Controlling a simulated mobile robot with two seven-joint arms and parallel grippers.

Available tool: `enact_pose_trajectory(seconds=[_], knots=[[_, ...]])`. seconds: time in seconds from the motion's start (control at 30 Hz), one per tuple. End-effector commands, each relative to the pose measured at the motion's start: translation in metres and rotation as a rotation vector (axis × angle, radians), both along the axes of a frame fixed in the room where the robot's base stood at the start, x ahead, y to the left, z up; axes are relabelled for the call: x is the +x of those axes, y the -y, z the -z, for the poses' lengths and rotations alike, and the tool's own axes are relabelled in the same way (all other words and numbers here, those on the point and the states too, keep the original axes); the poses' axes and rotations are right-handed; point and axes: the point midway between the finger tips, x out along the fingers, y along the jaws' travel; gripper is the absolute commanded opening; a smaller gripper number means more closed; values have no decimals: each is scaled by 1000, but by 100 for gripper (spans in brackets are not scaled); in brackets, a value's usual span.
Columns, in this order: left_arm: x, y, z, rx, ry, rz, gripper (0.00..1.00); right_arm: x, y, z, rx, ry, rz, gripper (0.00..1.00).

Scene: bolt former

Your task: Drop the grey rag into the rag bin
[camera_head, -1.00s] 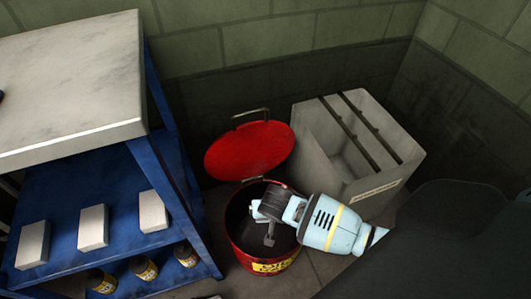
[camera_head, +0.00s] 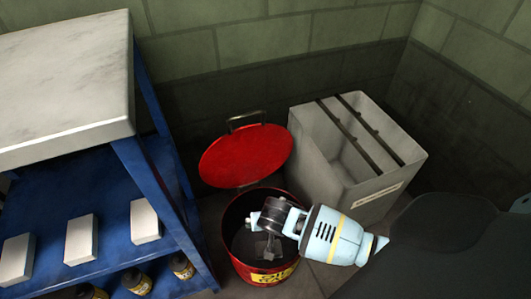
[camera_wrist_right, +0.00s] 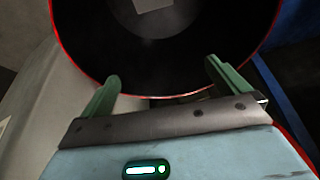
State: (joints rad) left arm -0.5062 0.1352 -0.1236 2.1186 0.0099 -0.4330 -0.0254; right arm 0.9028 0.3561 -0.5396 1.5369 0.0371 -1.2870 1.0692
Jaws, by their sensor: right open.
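The red rag bin (camera_head: 234,262) stands open on the floor, its round red lid (camera_head: 247,155) tilted up at the back. Its dark inside (camera_wrist_right: 95,40) fills the upper part of the right wrist view. My right gripper (camera_head: 268,246) is over the bin's mouth, pointing down; its two fingers (camera_wrist_right: 167,86) are spread apart with nothing between them. A small grey patch (camera_wrist_right: 154,20) with a paler part lies inside the bin at the top of the wrist view. It may be the grey rag; I cannot tell for sure. My left gripper is not in view.
A pale grey open crate (camera_head: 375,200) with dark bars across its top stands right of the bin. A blue shelf unit (camera_head: 150,170) with a pale top, white boxes and dark jars stands at the left. Walls close off the back.

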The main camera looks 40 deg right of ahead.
Motion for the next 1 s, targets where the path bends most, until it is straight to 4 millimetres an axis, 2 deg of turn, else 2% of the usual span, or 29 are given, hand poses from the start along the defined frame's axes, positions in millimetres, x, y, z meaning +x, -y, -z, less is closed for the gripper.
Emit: enact_pose_trajectory(seconds=[0.3, 0.43, 0.6, 1.0], knots=[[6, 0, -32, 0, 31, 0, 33, -14, -10, -49, 3, 5, 0, 100], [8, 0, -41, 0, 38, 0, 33, -20, -13, -63, 2, 5, -1, 100], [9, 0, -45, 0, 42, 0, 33, -24, -14, -70, 1, 3, 0, 100], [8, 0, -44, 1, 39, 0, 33, -24, -14, -69, 1, 2, -1, 100]])
